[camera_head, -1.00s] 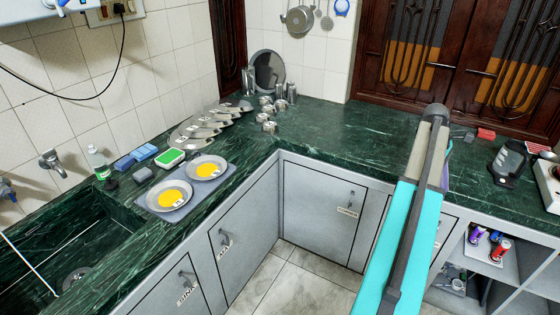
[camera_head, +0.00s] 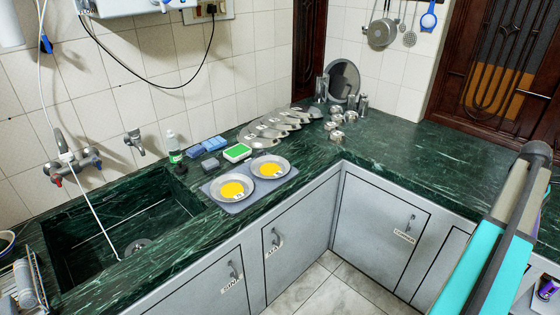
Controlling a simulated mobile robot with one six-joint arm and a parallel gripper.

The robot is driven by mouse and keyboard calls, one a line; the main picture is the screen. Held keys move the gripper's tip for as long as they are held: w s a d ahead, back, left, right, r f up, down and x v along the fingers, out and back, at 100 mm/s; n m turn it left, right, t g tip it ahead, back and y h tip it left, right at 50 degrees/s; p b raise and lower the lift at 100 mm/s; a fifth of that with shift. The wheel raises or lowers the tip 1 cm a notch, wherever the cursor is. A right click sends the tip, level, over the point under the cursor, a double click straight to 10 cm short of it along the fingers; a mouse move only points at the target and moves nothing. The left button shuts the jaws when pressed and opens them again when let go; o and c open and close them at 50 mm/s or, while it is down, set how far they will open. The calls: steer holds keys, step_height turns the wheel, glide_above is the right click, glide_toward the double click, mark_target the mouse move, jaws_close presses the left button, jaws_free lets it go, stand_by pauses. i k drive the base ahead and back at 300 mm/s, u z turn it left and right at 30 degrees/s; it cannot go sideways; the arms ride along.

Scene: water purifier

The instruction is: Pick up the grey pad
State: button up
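A small dark grey pad (camera_head: 210,163) lies on the green marble counter by the sink's right end, left of the green-and-white sponge (camera_head: 237,153) and in front of the blue sponges (camera_head: 208,146). A flat grey-blue mat (camera_head: 216,195) lies under two plates nearby. My arm shows at the right edge, in cyan and grey, well away from the pad. My gripper is not visible in this view.
The two metal plates (camera_head: 246,193) (camera_head: 284,173) hold yellow discs. The sink (camera_head: 100,228) opens to the left. Metal lids (camera_head: 270,128) and small pots (camera_head: 337,117) stand toward the corner. The right counter has clear room.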

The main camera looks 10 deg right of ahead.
mark_target(212, 164)
steer(key=z, duration=1.05)
steer(key=i, duration=2)
steer(key=z, duration=1.15)
steer(key=k, duration=0.1)
steer(key=u, duration=2.8)
